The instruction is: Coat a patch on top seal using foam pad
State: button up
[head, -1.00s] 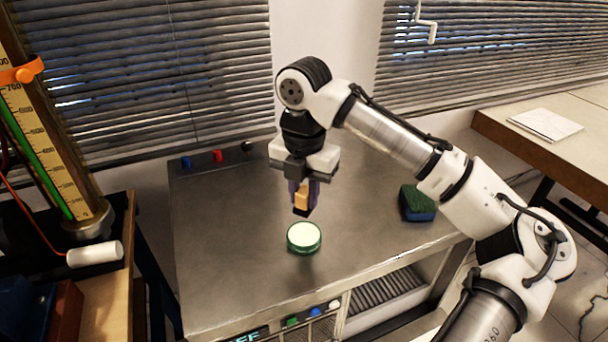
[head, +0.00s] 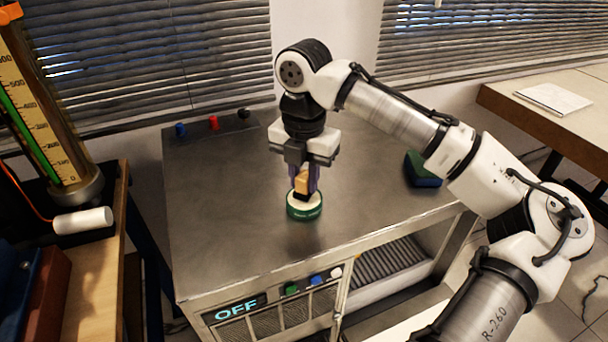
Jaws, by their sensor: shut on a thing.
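My gripper (head: 303,182) is shut on a tan block with a dark lower end, which looks like the foam pad (head: 302,186). It points straight down over a round green tin (head: 305,211) with pale contents. The pad's dark end is at the pale surface and appears to touch it. The gauge tube (head: 55,125) with its scale stands at the left.
The tin stands on a grey metal cabinet top (head: 225,230). A green and blue sponge (head: 422,169) lies to the right, partly behind my arm. A white cylinder (head: 83,220) is on the left bench. The cabinet display (head: 236,308) reads OFF.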

aim_at(304, 175)
jog(key=shift+f, duration=0.45)
dwell(0.9)
jog(key=shift+f, duration=0.1)
dwell(1.9)
notch_tip(304, 175, up, 7)
jog(key=p, duration=0.7)
jog(key=shift+p, duration=0.4)
dwell(0.4)
